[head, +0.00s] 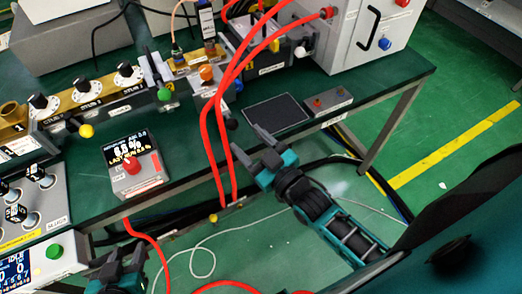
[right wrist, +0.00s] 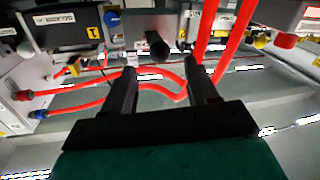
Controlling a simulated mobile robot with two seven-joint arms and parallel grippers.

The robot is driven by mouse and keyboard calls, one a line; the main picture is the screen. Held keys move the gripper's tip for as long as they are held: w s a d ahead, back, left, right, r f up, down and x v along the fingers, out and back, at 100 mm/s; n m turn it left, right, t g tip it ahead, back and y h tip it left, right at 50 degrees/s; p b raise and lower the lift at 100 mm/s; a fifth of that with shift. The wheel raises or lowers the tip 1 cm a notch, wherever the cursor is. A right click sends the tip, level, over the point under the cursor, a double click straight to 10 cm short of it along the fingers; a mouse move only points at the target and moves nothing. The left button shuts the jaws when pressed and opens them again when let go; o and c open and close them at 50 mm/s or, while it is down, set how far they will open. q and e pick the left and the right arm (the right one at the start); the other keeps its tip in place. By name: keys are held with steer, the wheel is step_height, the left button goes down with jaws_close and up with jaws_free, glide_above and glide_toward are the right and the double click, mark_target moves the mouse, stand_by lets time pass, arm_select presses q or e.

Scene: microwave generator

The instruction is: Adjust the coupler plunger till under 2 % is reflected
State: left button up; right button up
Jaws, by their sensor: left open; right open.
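The brass waveguide line (head: 85,97) runs along the bench with several black dial knobs. A coupler block (head: 205,80) carries an orange knob. A black knob (head: 232,123) shows near its front, perhaps the plunger; I cannot be sure. In the right wrist view a black round knob (right wrist: 157,46) faces the fingers. The meter box (head: 135,165) has a display that seems to read 6.6 %, hard to make out, and a red button. My left gripper (head: 123,254) is open and empty at bottom left.
Red hoses (head: 211,140) hang over the bench edge, close to the right gripper. A black mat (head: 275,113) and a small box with red buttons (head: 328,102) lie to the right. A white cabinet (head: 355,30) stands behind. A control panel (head: 40,262) is at lower left.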

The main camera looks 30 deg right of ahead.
steer(key=shift+v, duration=1.9)
steer(key=s+d+f+m+g+h, duration=0.1)
steer(key=s+f+m+g+h, duration=0.1)
steer(key=s+f+g, duration=0.3)
step_height(320, 180, down, 4)
steer(key=shift+s+d+f+g, duration=0.1)
steer(key=shift+s+d+g, duration=0.1)
steer(key=shift+g, duration=0.7)
